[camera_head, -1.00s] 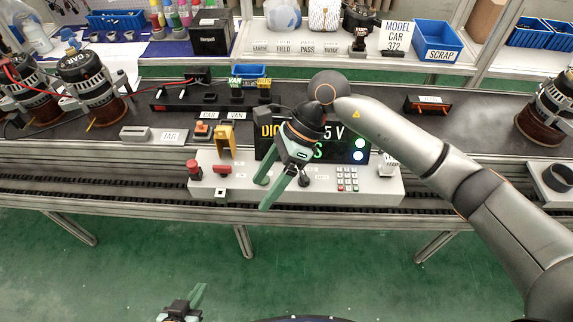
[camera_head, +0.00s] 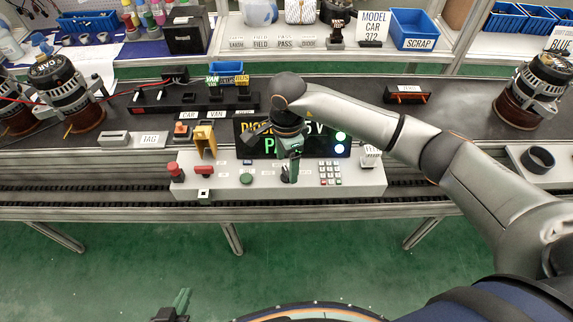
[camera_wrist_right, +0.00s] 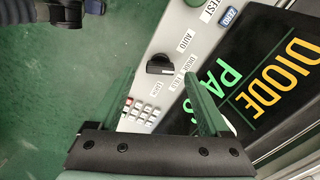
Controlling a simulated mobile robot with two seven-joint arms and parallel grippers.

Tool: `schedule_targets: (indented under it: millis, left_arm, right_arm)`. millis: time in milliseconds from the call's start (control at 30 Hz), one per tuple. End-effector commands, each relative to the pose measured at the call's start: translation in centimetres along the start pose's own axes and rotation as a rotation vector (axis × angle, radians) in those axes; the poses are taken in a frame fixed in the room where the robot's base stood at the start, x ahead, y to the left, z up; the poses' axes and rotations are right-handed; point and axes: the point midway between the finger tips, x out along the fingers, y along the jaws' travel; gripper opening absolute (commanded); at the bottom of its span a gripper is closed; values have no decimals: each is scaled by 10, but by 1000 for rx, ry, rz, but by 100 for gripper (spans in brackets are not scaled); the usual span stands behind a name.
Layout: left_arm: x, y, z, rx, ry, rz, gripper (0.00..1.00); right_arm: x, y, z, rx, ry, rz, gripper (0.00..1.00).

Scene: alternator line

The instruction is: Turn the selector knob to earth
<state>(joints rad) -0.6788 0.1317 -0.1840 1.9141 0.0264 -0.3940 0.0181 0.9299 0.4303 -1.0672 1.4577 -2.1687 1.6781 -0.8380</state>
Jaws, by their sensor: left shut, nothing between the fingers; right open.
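The selector knob (camera_wrist_right: 160,65) is a black knob on the light grey control panel (camera_head: 230,184). In the right wrist view, labels fan out near it, with AUTO, a DIODE label and further labels hard to read. My right gripper (camera_wrist_right: 158,80) is open, its green fingers on either side of the knob's position, pointing at the panel. I cannot tell whether they touch it. In the head view the right gripper (camera_head: 291,172) hangs over the panel and largely hides the knob. My left gripper (camera_head: 182,304) is shut and empty at the bottom edge, away from the panel.
A display (camera_head: 345,150) reading DIODE and partly hidden text stands behind the panel. A red button (camera_head: 175,169), green button (camera_head: 246,179) and keypad (camera_head: 329,175) are on the panel. Alternators (camera_head: 537,88) stand on the conveyor. The floor in front is clear.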

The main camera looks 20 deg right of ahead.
Motion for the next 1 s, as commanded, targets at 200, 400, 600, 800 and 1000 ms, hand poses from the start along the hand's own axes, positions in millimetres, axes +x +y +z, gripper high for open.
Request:
schedule_targets:
  millis: [200, 400, 600, 800, 1000]
  left_arm:
    - [-1, 0, -1, 0, 0, 0, 0]
    - [-1, 0, -1, 0, 0, 0, 0]
    - [-1, 0, -1, 0, 0, 0, 0]
    - [-1, 0, -1, 0, 0, 0, 0]
    - [-1, 0, -1, 0, 0, 0, 0]
  right_arm:
    - [20, 0, 0, 0, -1, 1, 80]
    - [22, 0, 0, 0, -1, -1, 80]
    - [22, 0, 0, 0, -2, 0, 70]
    - [22, 0, 0, 0, -1, 0, 47]
    - [21, 0, 0, 0, -1, 0, 25]
